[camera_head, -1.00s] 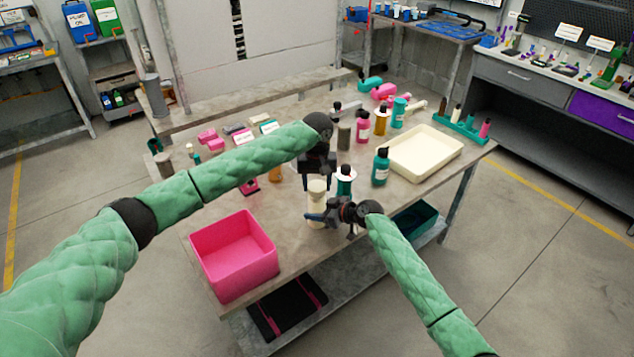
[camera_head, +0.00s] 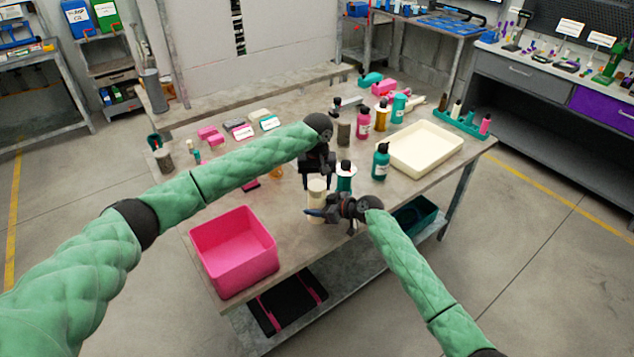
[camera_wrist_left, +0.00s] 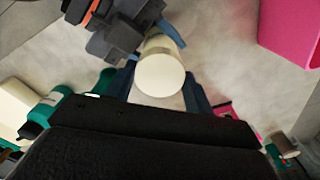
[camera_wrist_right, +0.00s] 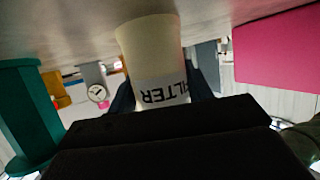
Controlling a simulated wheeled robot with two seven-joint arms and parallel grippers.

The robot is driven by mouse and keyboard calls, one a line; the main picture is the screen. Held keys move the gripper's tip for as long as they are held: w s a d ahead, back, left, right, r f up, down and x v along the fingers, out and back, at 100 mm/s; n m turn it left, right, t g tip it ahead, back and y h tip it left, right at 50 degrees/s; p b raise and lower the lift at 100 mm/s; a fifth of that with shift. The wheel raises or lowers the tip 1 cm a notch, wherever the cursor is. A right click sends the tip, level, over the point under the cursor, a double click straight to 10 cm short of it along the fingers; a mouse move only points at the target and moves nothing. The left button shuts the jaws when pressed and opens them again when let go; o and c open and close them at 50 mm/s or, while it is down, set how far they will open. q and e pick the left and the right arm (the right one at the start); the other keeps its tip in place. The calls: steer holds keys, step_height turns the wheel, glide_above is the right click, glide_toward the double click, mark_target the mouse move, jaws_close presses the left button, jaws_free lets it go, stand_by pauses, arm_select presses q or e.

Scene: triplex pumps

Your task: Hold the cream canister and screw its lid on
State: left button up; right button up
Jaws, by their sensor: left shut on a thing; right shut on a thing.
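The cream canister (camera_head: 313,211) stands upright near the front edge of the table. In the right wrist view its body (camera_wrist_right: 152,45) carries a white label with dark letters, partly hidden by my gripper. My right gripper (camera_head: 322,214) is shut around the canister's body from the side. The cream lid (camera_head: 317,185) is on top of the canister and shows as a round disc in the left wrist view (camera_wrist_left: 160,76). My left gripper (camera_head: 317,180) points down from above and is shut on the lid. Whether the threads are engaged cannot be seen.
A pink bin (camera_head: 234,250) stands at the table's front left. A teal bottle with a dark cap (camera_head: 344,177) is close beside the canister, and another teal bottle (camera_head: 381,162) stands to the right. A cream tray (camera_head: 426,147) lies farther right. Several bottles stand behind.

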arm_select(q)
steer(key=shift+f, duration=0.55)
steer(key=o, duration=0.9)
steer(key=shift+o, duration=0.2)
steer(key=shift+d, duration=0.1)
steer(key=shift+s+d, duration=0.1)
steer(key=shift+r, duration=2.25)
steer(key=shift+c, duration=0.4)
